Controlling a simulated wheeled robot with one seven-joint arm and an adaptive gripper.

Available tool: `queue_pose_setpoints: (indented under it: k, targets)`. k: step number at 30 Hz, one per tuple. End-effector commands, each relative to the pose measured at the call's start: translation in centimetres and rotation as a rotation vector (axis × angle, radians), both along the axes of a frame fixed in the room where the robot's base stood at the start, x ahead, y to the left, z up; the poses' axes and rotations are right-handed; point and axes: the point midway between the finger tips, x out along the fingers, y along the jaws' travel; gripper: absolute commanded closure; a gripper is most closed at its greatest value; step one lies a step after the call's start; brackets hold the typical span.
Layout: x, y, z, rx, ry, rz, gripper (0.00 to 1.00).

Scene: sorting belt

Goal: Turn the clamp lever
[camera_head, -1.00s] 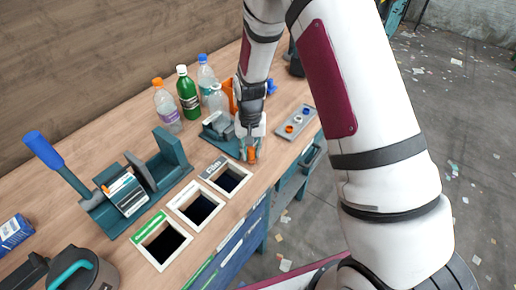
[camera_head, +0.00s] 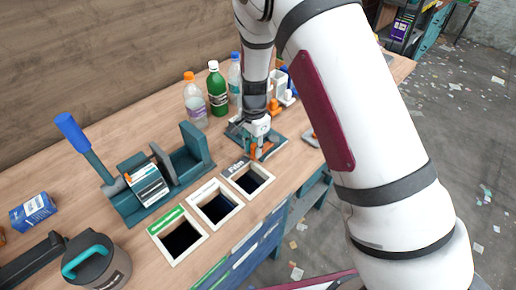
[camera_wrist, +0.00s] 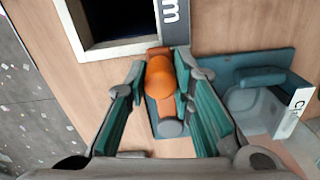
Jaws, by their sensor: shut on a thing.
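The clamp (camera_head: 279,145) has a teal base and sits on the bench behind the rightmost bin opening. In the wrist view its teal plate and a grey block (camera_wrist: 250,103) show at the right. The clamp lever (camera_wrist: 160,75) has a rounded orange end and lies between my fingers. My gripper (camera_wrist: 163,80) is shut on the lever, with a teal-padded finger on each side. In the head view my gripper (camera_head: 256,150) points down at the clamp, and only a little orange shows by the fingertips. My wrist hides much of the clamp.
Three framed bin openings (camera_head: 215,205) line the bench front. A teal press (camera_head: 155,180) with a blue handle stands left. Several bottles (camera_head: 217,90) stand behind the clamp. A grey lidded jug (camera_head: 95,262) and blue carton (camera_head: 33,211) are at the left.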

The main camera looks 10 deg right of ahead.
Motion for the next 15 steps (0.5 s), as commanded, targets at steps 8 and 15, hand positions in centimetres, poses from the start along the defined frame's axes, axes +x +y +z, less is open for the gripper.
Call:
queue_pose_setpoints:
  k: [8, 15]
  targets:
    - [0.36, 0.35, 0.04, 0.001, -0.002, -0.036, 1.0]
    - [0.43, 0.41, 0.06, 0.002, -0.003, -0.038, 1.0]
